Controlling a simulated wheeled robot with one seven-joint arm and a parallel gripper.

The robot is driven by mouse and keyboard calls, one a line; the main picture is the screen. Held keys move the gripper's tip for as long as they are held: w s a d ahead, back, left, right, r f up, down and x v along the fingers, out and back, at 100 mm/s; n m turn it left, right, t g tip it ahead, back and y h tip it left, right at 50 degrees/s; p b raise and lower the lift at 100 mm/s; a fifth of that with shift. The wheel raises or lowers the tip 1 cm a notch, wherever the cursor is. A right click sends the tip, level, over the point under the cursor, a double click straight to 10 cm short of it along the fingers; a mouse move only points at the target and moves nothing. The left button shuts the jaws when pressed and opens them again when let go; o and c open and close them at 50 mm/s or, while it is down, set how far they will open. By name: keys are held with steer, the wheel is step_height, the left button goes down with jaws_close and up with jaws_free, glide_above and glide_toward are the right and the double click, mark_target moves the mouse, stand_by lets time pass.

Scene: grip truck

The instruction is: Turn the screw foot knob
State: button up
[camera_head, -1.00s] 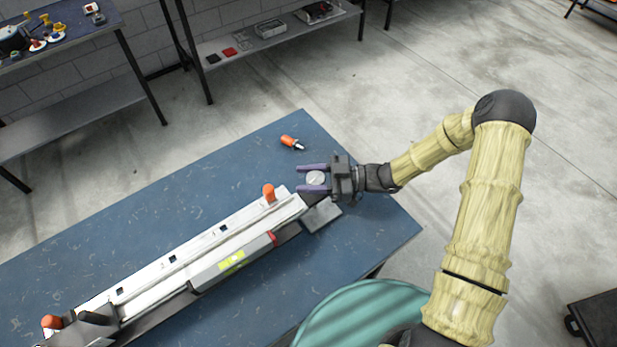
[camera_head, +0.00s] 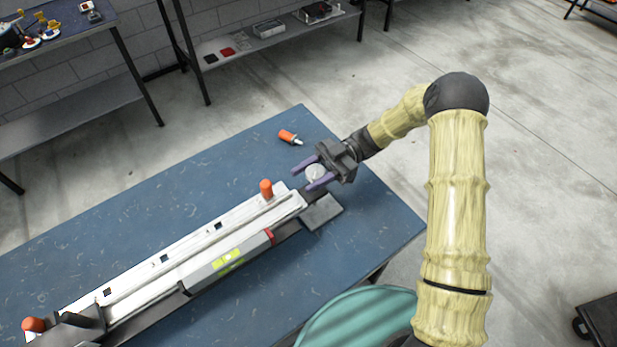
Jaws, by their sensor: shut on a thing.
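The screw foot knob (camera_head: 315,172) is a pale round disc at the right end of the long white rail (camera_head: 150,278) on the blue table. My gripper (camera_head: 312,173) reaches in from the right, with its two purple fingers on either side of the knob, shut on it. The gripper hides part of the knob and whatever is under it. An orange-capped post (camera_head: 266,190) stands on the rail just left of the gripper.
A loose orange-handled piece (camera_head: 289,137) lies behind the gripper. A level with a yellow-green vial (camera_head: 228,259) lies along the rail. A grey plate (camera_head: 321,212) is in front of the gripper. A teal round seat (camera_head: 365,318) stands at the front edge. The table's back left is clear.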

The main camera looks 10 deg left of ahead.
steer(key=shift+n+g+h, duration=0.5)
steer(key=shift+n+h, duration=0.1)
steer(key=o, duration=1)
steer(key=shift+d, duration=0.1)
steer(key=b+v, duration=0.2)
steer(key=v, duration=1.5)
steer(key=shift+d, duration=0.15)
steer(key=shift+w, duration=0.15)
